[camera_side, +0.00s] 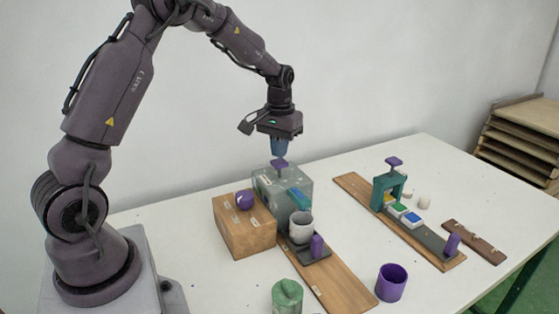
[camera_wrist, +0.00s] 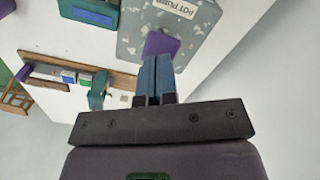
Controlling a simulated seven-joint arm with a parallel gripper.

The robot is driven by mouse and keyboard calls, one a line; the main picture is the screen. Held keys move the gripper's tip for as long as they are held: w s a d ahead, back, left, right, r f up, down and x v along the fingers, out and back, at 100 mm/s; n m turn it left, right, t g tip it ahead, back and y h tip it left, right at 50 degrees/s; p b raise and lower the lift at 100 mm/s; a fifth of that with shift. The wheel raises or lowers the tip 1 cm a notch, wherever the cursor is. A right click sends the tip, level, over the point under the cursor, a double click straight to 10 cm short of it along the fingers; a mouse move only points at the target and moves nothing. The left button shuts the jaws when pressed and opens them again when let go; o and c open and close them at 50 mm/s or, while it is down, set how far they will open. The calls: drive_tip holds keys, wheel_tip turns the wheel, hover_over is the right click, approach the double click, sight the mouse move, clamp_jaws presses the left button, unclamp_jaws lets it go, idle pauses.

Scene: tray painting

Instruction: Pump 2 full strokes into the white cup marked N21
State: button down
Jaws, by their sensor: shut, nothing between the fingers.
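The pump is a grey speckled box (camera_side: 268,184) with a purple plunger knob (camera_side: 280,163) on top and a teal spout (camera_side: 300,199). In the wrist view the box (camera_wrist: 140,35) carries a label reading "POT PUMP". A whitish cup (camera_side: 301,229) stands upright below the spout on a dark slide with a purple handle (camera_side: 317,246); I cannot read any mark on it. My gripper (camera_side: 279,152) is shut and empty, pointing down right over the knob. In the wrist view its blue fingertips (camera_wrist: 157,58) reach the purple knob (camera_wrist: 161,44); I cannot tell whether they touch.
A wooden box (camera_side: 246,232) with a purple knob stands left of the pump. A green cup (camera_side: 287,298) and a purple cup (camera_side: 392,283) stand in front. A teal press (camera_side: 391,183) with small coloured blocks stands on a board to the right. A wooden strip (camera_side: 474,242) lies beyond it.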

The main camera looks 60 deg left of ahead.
sight(279, 163)
drive_tip(key=shift+f, duration=2.2)
drive_tip(key=shift+r, duration=2.65)
drive_tip(key=shift+r, duration=0.1)
drive_tip(key=shift+r, duration=2.45)
drive_tip(key=shift+s+d+f, duration=0.4)
drive_tip(key=shift+s+f, duration=0.25)
drive_tip(key=shift+s, duration=0.15)
drive_tip(key=s+d+r+m+t, duration=0.2)
drive_tip(key=s+d+r, duration=0.3)
drive_tip(key=s+d, duration=0.3)
drive_tip(key=s+d+r+m+t, duration=0.3)
drive_tip(key=s+d+r, duration=0.3)
drive_tip(key=s+d, duration=0.3)
drive_tip(key=shift+s+m+t, duration=0.3)
drive_tip(key=shift+s+m, duration=0.2)
drive_tip(key=shift+s, duration=0.65)
